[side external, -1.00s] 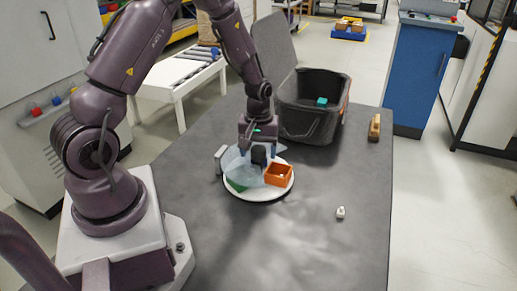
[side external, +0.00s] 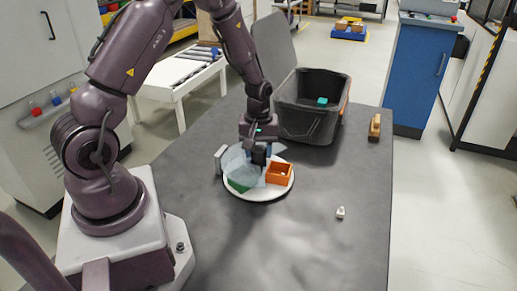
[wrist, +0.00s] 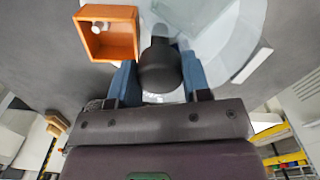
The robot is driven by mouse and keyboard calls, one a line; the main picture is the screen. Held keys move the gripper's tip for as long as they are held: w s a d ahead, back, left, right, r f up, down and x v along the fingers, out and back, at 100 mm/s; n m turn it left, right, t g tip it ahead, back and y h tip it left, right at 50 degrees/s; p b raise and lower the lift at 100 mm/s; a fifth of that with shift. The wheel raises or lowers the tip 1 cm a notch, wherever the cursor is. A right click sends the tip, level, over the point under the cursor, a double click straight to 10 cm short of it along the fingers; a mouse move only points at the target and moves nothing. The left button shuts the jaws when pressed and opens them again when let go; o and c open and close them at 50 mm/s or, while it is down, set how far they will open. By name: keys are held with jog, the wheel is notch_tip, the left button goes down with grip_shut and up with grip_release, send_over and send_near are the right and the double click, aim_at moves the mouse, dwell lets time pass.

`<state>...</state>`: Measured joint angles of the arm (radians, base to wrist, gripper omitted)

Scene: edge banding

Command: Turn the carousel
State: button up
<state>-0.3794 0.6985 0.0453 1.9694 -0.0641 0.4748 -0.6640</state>
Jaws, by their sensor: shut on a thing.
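The carousel is a round white turntable (side external: 262,196) on the dark table. An orange open bin (side external: 280,180) sits on its right side and a green part (side external: 238,186) on its left, under a clear bluish cover (side external: 236,163). The orange bin also shows in the wrist view (wrist: 122,17), with a small white piece inside. A black knob (wrist: 160,67) stands at the middle of the carousel. My gripper (side external: 258,152) is above the carousel's middle, its blue fingers shut on the knob from both sides. The fingers hide part of the cover in the side view.
A small grey block (side external: 219,160) is at the carousel's left edge. A wooden piece (side external: 375,127) and a small white part (side external: 340,213) lie to the right. The front table is clear.

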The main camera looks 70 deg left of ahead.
jog(key=shift+n, duration=11.5)
jog(key=o, duration=1.3)
